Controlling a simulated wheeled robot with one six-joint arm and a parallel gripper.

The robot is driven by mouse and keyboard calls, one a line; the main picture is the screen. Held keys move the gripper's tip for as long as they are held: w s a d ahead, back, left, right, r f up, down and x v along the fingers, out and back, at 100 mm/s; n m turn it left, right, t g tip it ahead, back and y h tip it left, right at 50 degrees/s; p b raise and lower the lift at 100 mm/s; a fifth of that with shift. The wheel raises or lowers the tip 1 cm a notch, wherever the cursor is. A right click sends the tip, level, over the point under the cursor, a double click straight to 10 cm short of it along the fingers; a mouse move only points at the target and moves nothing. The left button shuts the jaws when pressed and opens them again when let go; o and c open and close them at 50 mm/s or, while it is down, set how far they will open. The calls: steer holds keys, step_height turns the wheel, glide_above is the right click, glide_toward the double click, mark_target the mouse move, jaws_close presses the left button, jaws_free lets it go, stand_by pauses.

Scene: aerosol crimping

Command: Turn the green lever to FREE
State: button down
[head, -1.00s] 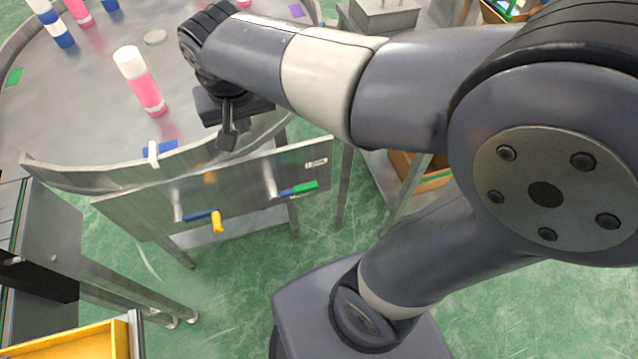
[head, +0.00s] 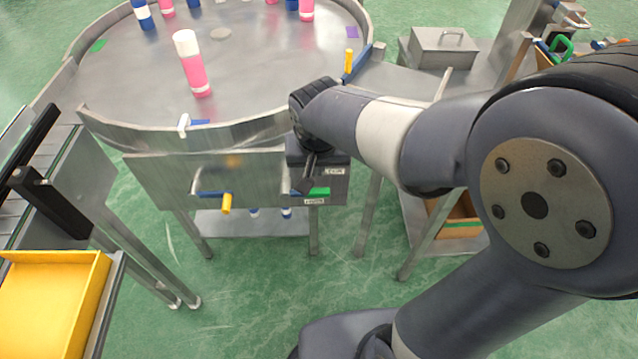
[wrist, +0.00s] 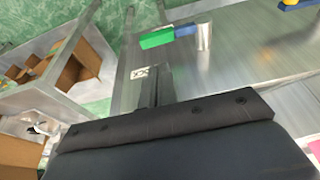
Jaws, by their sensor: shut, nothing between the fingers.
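The green lever (head: 319,192) is on the front panel below the round steel table, in the head view. My gripper (head: 304,186) is in front of the panel, just left of the green grip, and partly hides the lever's arm. In the wrist view the green lever (wrist: 157,38) has a blue arm running to a metal pivot on its right. There my shut gripper (wrist: 152,72) points at the panel beside a small label (wrist: 139,73), apart from the green grip in the picture. Two small labels sit above and below the green grip in the head view; their lettering is too small to read.
A blue lever with a yellow grip (head: 227,203) is left on the same panel (head: 160,180). Another yellow-gripped lever (head: 349,62) is at the table's right edge. A pink can (head: 194,70) stands on the table (head: 270,60). A yellow tray (head: 50,300) is at lower left.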

mark_target(324, 192)
steer(key=x, duration=0.4)
steer(key=s+x, duration=0.1)
steer(key=x, duration=0.1)
steer(key=shift+s+f, duration=0.1)
steer(key=shift+f, duration=0.1)
steer(key=shift+d+f+y+b, duration=0.1)
steer(key=shift+f+y+b, duration=0.25)
steer(key=shift+b, duration=0.35)
steer(key=shift+d+f+y+b, duration=0.3)
steer(key=shift+f+y+b, duration=0.4)
steer(key=shift+b, duration=0.45)
steer(key=y+b, duration=0.1)
steer(key=b, duration=0.1)
steer(key=f+y+b, duration=0.1)
steer(key=b, duration=0.1)
steer(key=shift+d+f+m, duration=0.2)
steer(key=shift+f+m, duration=0.1)
steer(key=shift+f, duration=0.05)
steer(key=a+f+m+t+y+b, duration=0.1)
steer(key=a+f+y+b, duration=0.3)
steer(key=b, duration=2)
steer(key=shift+a+f+m+y, duration=0.2)
steer(key=shift+f+m+y, duration=0.1)
steer(key=shift+f+y, duration=2)
steer(key=shift+r+y, duration=0.35)
steer(key=shift+r, duration=0.05)
